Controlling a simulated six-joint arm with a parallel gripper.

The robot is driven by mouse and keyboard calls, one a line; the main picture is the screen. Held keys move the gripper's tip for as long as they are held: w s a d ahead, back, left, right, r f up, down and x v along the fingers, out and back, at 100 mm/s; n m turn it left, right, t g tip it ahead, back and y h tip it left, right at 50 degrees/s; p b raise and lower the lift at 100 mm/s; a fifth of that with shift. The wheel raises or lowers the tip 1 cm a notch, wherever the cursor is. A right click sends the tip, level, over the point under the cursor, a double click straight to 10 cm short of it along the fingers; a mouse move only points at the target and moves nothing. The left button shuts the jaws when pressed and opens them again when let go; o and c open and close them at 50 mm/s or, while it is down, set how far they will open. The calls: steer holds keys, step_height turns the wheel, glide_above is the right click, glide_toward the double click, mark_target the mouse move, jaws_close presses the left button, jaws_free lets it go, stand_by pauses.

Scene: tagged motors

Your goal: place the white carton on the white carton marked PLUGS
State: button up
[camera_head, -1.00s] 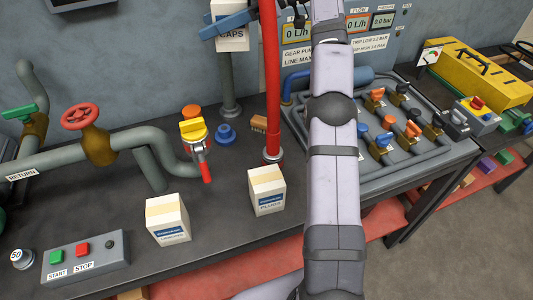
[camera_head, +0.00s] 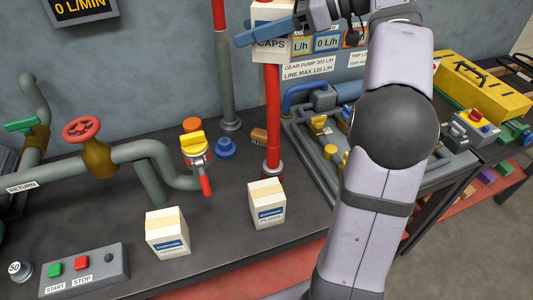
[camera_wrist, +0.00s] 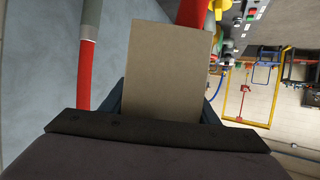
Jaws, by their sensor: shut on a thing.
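My gripper (camera_head: 270,32) is shut on a white carton (camera_head: 273,46) marked CAPS, held high above the bench at the top of the head view. Its blue fingers cross the carton's upper part. In the wrist view a plain brown face of the held carton (camera_wrist: 166,70) fills the middle, between the fingers. The white carton marked PLUGS (camera_head: 267,212) stands upright on the bench, well below the held carton, with a tan tape strip on top. Nothing rests on it.
A similar white carton (camera_head: 168,240), its label hard to read, stands left of the PLUGS carton. A red post (camera_head: 272,120) rises just behind the PLUGS carton. Pipework lies at right.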

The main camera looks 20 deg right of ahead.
steer(key=s+a+f, duration=0.2)
steer(key=s+f, duration=0.2)
steer(key=s, duration=0.3)
steer(key=n+g, duration=0.1)
glide_above(251, 191)
step_height(251, 191, down, 11)
steer(key=shift+f+g+y, duration=0.15)
steer(key=shift+g+y, duration=0.25)
steer(key=shift+f+p, duration=0.3)
steer(key=shift+f, duration=4.7)
steer(key=shift+f+b, duration=0.2)
steer(key=shift+b, duration=0.1)
steer(key=o, duration=1.3)
steer(key=shift+r, duration=0.15)
